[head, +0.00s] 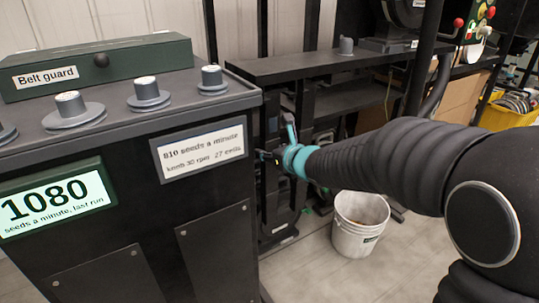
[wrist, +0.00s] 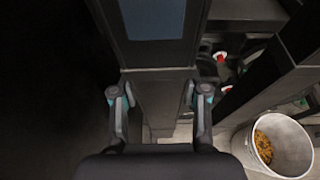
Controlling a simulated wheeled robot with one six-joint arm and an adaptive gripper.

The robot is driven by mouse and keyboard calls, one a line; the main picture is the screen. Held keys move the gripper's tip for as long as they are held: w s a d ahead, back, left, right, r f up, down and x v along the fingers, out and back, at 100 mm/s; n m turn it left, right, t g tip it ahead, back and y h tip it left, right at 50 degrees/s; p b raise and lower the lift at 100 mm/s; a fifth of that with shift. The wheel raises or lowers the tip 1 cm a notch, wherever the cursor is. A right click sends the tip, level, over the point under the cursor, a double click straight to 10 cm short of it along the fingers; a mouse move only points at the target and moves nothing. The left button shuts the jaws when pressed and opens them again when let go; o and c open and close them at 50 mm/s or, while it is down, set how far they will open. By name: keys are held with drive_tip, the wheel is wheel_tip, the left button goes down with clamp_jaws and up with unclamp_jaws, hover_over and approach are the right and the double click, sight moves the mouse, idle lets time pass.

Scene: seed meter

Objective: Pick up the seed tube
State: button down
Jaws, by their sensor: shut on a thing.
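A dark grey, box-shaped tube, which I take to be the seed tube (wrist: 160,105), stands between my fingers in the wrist view. My gripper (wrist: 160,93) is shut on it, one finger on each side. In the head view my gripper (head: 277,150) is beside the right end of the black machine cabinet, and the tube is hard to tell from the dark frame behind it. The tube's ends are not clear in either view.
The black cabinet (head: 120,200) with knobs, a green belt guard box (head: 100,64) and a 1080 display stands close left. A white bucket (head: 358,222) with brown seeds stands on the floor; it also shows in the wrist view (wrist: 283,150). A dark bench (head: 320,65) lies behind.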

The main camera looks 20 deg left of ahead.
drive_tip(key=shift+r, duration=0.75)
drive_tip(key=s+d, duration=1.1)
drive_tip(key=d, duration=0.2)
drive_tip(key=shift+s+d+b, duration=0.35)
drive_tip(key=shift+b, duration=0.1)
drive_tip(key=shift+r, duration=0.15)
drive_tip(key=shift+d, duration=0.1)
drive_tip(key=s+d, duration=0.7)
drive_tip(key=d, duration=0.1)
idle(1.0)
drive_tip(key=shift+d, duration=0.1)
